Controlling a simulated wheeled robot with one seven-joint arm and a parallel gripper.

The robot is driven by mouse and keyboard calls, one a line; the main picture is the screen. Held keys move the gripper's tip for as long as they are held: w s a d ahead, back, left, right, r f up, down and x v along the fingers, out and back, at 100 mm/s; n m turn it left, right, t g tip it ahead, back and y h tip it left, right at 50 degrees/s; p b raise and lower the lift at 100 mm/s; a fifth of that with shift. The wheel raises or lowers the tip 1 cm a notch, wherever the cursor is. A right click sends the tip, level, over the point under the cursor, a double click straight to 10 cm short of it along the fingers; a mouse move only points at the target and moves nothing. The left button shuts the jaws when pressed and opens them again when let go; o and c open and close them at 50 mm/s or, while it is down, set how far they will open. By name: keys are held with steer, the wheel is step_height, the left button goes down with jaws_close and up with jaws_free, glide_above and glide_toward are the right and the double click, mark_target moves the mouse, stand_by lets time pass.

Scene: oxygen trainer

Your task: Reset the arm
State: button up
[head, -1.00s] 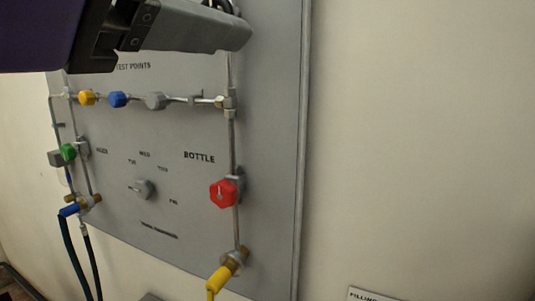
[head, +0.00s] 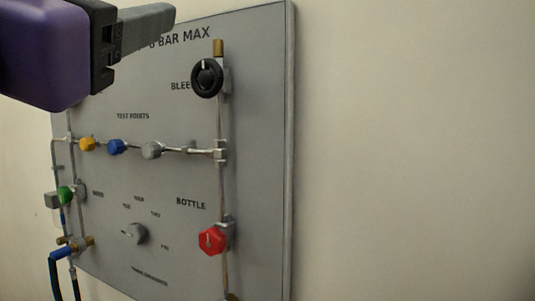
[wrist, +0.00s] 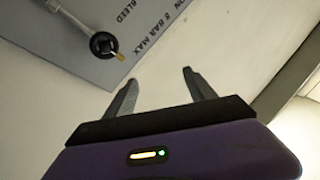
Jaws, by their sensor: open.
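My gripper (wrist: 160,90) is open and empty in the wrist view, its two grey fingers apart in front of a pale wall. In the head view my gripper (head: 148,28) shows at the upper left, in front of the top of the grey panel (head: 262,200). The black bleed knob (head: 207,78) is on the panel to the right of the fingers in the head view. It also shows at the upper left of the wrist view (wrist: 103,43), apart from the fingers. My gripper hides part of the panel's upper lettering.
The panel carries a red bottle valve (head: 213,240), a grey selector knob (head: 134,234), and yellow (head: 87,144), blue (head: 116,147) and grey (head: 151,150) test-point caps. A green knob (head: 65,194) and hoses are at left. The wall (head: 410,150) to the right is bare.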

steer(key=w+a+f+n+y, duration=0.35)
steer(key=f+n+y, duration=0.25)
steer(key=f, duration=0.2)
steer(key=s+d+f+n+g+y+p, duration=0.15)
steer(key=d+f+n+y, duration=0.25)
steer(key=f, duration=0.9)
steer(key=d+f+n+g+y, duration=0.2)
steer(key=d+f+n+y, duration=0.15)
steer(key=f, duration=0.95)
steer(key=s+d+f+m+h+p, duration=0.1)
steer(key=s+d+f+h, duration=0.1)
steer(key=s+d+f, duration=0.45)
steer(key=s+d+f+m+h, duration=0.2)
steer(key=s+d+f+h, duration=0.15)
steer(key=d+f, duration=0.6)
steer(key=s+d+f+m+g+h, duration=0.2)
steer(key=s+d+f+h, duration=0.1)
steer(key=s+d, duration=0.3)
steer(key=s+d+f+m+g+h+p, duration=0.1)
steer(key=s+d+f+m+g+h, duration=0.1)
steer(key=s+d, duration=0.5)
steer(key=s+f+g+h, duration=0.1)
steer(key=s+f, duration=0.1)
steer(key=s, duration=0.2)
steer(key=shift+s+f+m, duration=0.3)
steer(key=shift+f+m, duration=0.05)
steer(key=shift+d, duration=0.1)
